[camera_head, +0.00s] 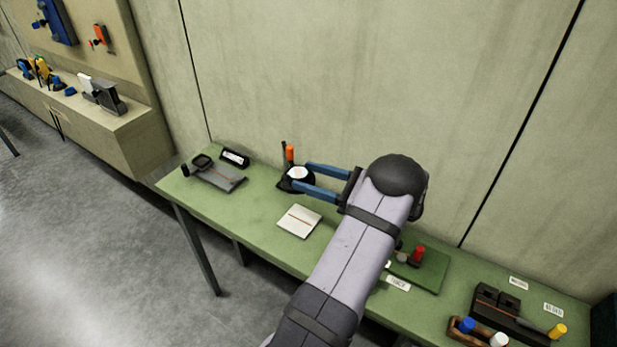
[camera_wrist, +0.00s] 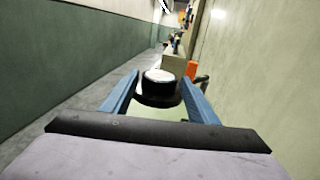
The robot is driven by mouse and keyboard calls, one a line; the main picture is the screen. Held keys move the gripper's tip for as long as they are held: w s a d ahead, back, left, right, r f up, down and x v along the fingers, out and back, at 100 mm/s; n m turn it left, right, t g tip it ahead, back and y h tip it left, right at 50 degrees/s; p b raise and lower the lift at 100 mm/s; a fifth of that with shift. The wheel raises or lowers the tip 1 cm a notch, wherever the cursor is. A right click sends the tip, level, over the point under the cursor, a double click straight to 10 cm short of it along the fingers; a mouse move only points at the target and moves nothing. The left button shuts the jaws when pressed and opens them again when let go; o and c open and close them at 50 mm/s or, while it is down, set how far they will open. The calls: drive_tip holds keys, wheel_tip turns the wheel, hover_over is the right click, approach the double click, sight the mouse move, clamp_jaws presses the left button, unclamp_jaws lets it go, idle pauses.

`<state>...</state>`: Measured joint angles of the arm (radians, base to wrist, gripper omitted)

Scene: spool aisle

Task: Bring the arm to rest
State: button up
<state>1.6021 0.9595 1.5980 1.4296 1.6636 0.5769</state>
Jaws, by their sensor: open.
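My gripper (camera_head: 318,182) is open, with its two blue fingers reaching left over the green table (camera_head: 258,222). In the head view, a dark round item with a white top (camera_head: 298,173) is at the fingertips. In the wrist view, this item (camera_wrist: 159,88) shows between and beyond the two fingers (camera_wrist: 162,98), and I cannot tell whether they touch it. My arm extends across the table from the lower middle of the head view and hides part of the tabletop.
An orange-topped item (camera_head: 290,153) stands behind the round item. A white pad (camera_head: 299,221) lies in front. A grey mat (camera_head: 222,179) is at the left. A red-topped item (camera_head: 418,253) and a wooden tray (camera_head: 459,334) are to the right. The wall is close behind the table.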

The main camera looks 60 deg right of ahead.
drive_tip(key=w+a+r+n+y+b, duration=0.2)
drive_tip(key=w+a+r+n+y, duration=0.15)
drive_tip(key=w+r, duration=0.4)
drive_tip(key=w+a+f+n+g+y, duration=0.1)
drive_tip(key=w+a+n+g+y, duration=0.25)
drive_tip(key=w+a, duration=0.4)
drive_tip(key=s+a+f+n+g, duration=0.1)
drive_tip(key=a+f+n+g, duration=0.25)
drive_tip(key=a, duration=0.55)
drive_tip(key=a+f+n+g, duration=0.2)
drive_tip(key=a+n+g, duration=0.15)
drive_tip(key=a, duration=0.55)
drive_tip(key=s+a+f+n+g+h+p, duration=0.1)
drive_tip(key=s+a+f+n+g+h, duration=0.2)
drive_tip(key=s+a+n, duration=0.3)
drive_tip(key=s+a+f+n+g+h+p, duration=0.1)
drive_tip(key=s+a+f+n+g+h, duration=0.3)
drive_tip(key=s+n, duration=0.5)
drive_tip(key=a+n+h, duration=0.2)
drive_tip(key=a+n, duration=0.1)
drive_tip(key=n, duration=0.2)
drive_tip(key=shift+s+a+f+h, duration=0.2)
drive_tip(key=shift+a+f+h, duration=0.05)
drive_tip(key=shift+h, duration=0.05)
